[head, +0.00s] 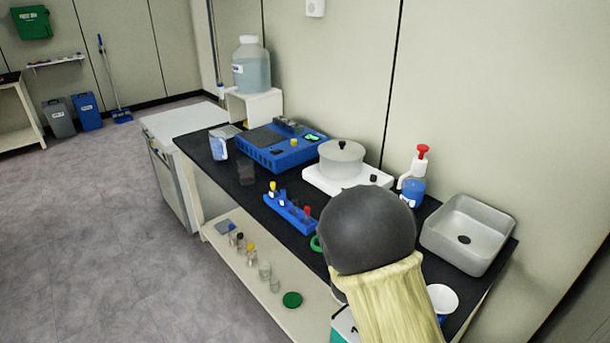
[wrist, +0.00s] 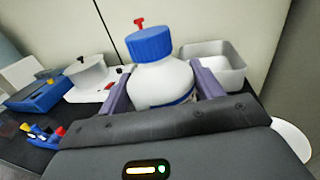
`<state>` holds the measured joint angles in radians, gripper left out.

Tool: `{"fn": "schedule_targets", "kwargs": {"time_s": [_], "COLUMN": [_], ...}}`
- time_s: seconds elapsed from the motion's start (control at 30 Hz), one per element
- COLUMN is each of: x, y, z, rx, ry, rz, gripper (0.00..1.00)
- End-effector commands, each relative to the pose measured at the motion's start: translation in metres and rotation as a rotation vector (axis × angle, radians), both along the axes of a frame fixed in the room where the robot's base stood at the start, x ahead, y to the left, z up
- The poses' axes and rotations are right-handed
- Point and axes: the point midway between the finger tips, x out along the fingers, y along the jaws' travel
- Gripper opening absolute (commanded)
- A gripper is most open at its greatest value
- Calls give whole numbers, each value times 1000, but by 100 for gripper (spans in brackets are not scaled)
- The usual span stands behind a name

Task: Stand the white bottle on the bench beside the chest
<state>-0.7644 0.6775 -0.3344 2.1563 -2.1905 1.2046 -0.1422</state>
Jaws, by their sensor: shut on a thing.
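The white bottle (wrist: 160,82) with a ribbed blue cap fills the middle of the wrist view. My gripper (wrist: 163,88) is shut on it, one purple finger on each side of its body. The bottle looks close to upright, leaning slightly; its base is hidden, so I cannot tell whether it touches the bench. In the head view my arm hides the gripper and most of the bottle. The black-topped bench (head: 258,198) runs along the wall. A teal box with a white top (head: 344,326), perhaps the chest, is partly hidden by my arm at the bottom edge.
A grey sink basin (head: 470,235), red-topped dispenser (head: 413,185), pot (head: 341,160) on a white plate, blue tube rack (head: 291,214) and blue device (head: 280,150) crowd the bench. A white bowl (head: 442,298) is right of my arm. Jars (head: 264,270) stand on the lower shelf.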

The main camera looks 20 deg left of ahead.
Motion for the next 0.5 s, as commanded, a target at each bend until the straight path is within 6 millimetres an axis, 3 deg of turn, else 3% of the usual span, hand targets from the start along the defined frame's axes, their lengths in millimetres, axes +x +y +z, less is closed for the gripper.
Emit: {"fn": "schedule_targets", "kwargs": {"time_s": [0.5], "x": [0], "y": [-1], "z": [-3], "rx": [-2], "ry": [-1], "rz": [-2], "gripper": [28]}}
